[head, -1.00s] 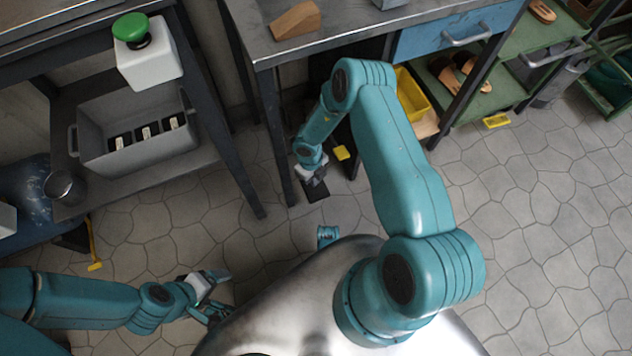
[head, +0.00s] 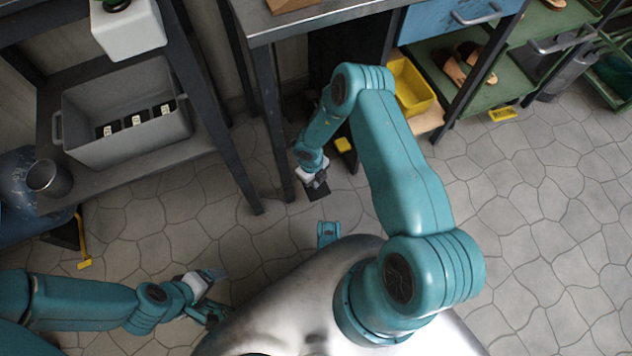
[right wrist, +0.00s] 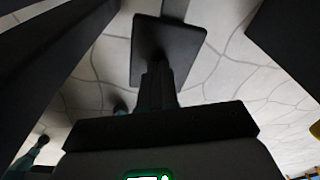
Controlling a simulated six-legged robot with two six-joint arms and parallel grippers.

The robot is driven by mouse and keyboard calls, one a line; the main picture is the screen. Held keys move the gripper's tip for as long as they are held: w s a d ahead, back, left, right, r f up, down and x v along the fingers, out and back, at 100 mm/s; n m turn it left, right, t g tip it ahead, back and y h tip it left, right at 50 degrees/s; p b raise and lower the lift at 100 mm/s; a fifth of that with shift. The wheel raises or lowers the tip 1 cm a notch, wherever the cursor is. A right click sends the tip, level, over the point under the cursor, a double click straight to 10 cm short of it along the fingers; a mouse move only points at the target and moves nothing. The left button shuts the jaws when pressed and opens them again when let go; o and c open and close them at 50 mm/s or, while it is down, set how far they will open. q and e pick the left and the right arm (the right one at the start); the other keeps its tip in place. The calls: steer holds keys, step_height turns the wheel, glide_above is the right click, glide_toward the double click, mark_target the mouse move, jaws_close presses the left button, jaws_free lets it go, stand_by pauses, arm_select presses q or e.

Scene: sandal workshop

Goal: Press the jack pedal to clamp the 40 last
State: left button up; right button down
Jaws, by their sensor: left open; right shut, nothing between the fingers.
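A flat black pedal plate (head: 317,194) sits low by the bench leg in the head view. In the right wrist view the plate (right wrist: 168,38) lies just beyond my fingertips, with a dark bar running from its far edge. My right gripper (head: 319,182) is shut and empty, its fingers pointing down over the plate. The closed fingers (right wrist: 158,80) overlap the plate's near edge in the wrist view; I cannot tell whether they touch it. My left gripper (head: 215,298) is open and empty at lower left. No last clearly marked 40 shows.
The steel-topped bench (head: 330,16) stands over the pedal, its leg (head: 270,125) close left of my right gripper. A small yellow piece (head: 343,145) and a yellow bin (head: 410,88) are behind. A grey crate (head: 88,100) sits on the left shelf. Tiled floor (head: 540,215) at right is clear.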

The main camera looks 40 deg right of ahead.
steer(key=shift+w+f, duration=0.1)
steer(key=shift+f, duration=0.7)
steer(key=shift+w+r, duration=0.1)
steer(key=shift+r, duration=0.25)
steer(key=w, duration=0.1)
steer(key=w+b, duration=0.1)
steer(key=shift+w+a+r, duration=0.15)
steer(key=shift+w+r, duration=0.15)
steer(key=shift+r, duration=0.05)
steer(key=shift+w+r, duration=0.1)
steer(key=shift+r, duration=0.05)
arm_select(q)
step_height(320, 180, down, 2)
